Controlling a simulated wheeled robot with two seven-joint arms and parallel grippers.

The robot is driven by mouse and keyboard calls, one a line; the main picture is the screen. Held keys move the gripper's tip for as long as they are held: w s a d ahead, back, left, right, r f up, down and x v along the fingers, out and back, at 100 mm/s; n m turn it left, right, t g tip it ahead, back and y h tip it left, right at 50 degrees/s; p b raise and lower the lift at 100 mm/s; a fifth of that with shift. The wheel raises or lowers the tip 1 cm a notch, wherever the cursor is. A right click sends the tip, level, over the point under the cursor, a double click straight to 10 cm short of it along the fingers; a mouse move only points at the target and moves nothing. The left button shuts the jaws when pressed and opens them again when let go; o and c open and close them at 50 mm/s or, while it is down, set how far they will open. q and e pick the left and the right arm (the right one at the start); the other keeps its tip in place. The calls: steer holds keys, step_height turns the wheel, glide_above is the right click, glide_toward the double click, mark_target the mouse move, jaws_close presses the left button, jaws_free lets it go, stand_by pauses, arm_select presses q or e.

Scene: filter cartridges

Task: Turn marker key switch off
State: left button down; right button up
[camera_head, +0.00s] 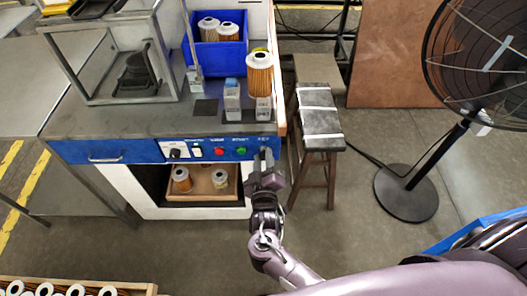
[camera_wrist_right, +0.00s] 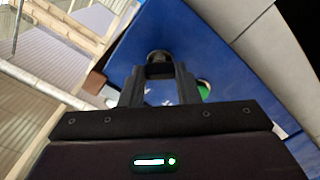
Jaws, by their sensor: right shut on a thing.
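The blue control panel (camera_head: 125,151) runs along the front edge of the metal workbench. My right gripper (camera_head: 265,158) is at the panel's right end, below the lettering that seems to mark the key switch. In the right wrist view, my right gripper (camera_wrist_right: 159,72) is shut on the dark, round key switch (camera_wrist_right: 159,56) on the blue panel face. The fingers hide part of the switch, and I cannot tell its setting. My left gripper does not show.
A green button (camera_head: 242,150), a red button (camera_head: 219,151) and a dark knob (camera_head: 175,153) sit left of my gripper. A cartridge (camera_head: 260,75) stands on a fixture above. A stool (camera_head: 319,125) and a fan (camera_head: 405,190) stand to the right.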

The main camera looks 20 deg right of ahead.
steer(key=n+p, duration=0.1)
steer(key=n, duration=0.1)
steer(key=n+p, duration=0.2)
steer(key=shift+r+n, duration=0.2)
steer(key=shift+n, duration=0.1)
steer(key=n+p, duration=0.2)
steer(key=n, duration=0.1)
steer(key=shift+f, duration=0.15)
steer(key=shift+f+n+p, duration=0.1)
steer(key=shift+n+p, duration=0.35)
steer(key=shift+n, duration=0.35)
steer(key=o, duration=1)
